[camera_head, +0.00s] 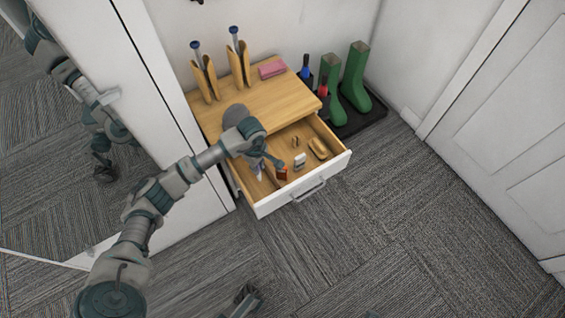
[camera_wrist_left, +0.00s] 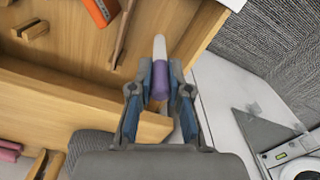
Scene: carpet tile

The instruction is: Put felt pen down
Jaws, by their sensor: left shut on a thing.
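The felt pen (camera_wrist_left: 161,80), purple with a white end, is held between the fingers of my left gripper (camera_wrist_left: 160,90) in the wrist view. Its white end points away from the gripper, over the wooden inside of the open drawer (camera_head: 303,191). In the head view my left gripper (camera_head: 262,164) is low over the left part of the drawer, and the pen shows only small there. I cannot tell whether the pen touches the drawer floor. A grey gripper-like part, likely my right gripper (camera_head: 243,299), shows at the bottom edge; its fingers are unclear.
The drawer holds an orange-red item (camera_head: 282,174), a grey-white item (camera_head: 299,160), a brush (camera_head: 318,148) and a thin wooden stick (camera_wrist_left: 124,32). The cabinet top (camera_head: 275,101) carries wooden holders and a pink block (camera_head: 272,69). Green boots (camera_head: 355,78) stand at right.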

